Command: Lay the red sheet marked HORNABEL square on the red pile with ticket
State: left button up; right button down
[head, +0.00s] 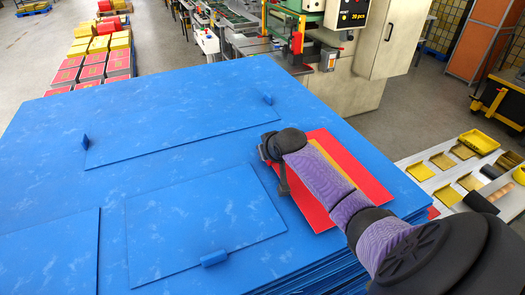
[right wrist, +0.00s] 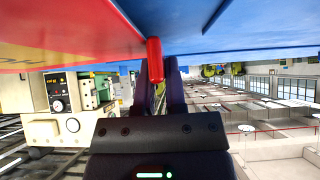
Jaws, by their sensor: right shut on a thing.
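A red sheet (head: 317,208) with a yellow-orange area is at the right side of the large blue stack, partly hidden by my right arm. My right gripper (head: 277,165) is at its left edge. In the right wrist view the red sheet (right wrist: 60,25) fills the upper left, and the gripper (right wrist: 155,85) is shut on its red tab (right wrist: 154,60). Any mark on it is too cut off to read. Several low red piles (head: 92,71) stand beside yellow ones on the floor at the far left; no ticket is legible. My left gripper is not in view.
The blue stack (head: 190,90) fills the middle, with thin blue panels and small raised blue tabs (head: 214,258). A pale press machine (head: 350,60) stands behind it. A bench (head: 445,175) with yellow trays is at the right. Grey floor is open at the left.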

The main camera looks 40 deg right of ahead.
jog(key=shift+f, duration=0.4)
jog(key=c, duration=0.7)
grip_release()
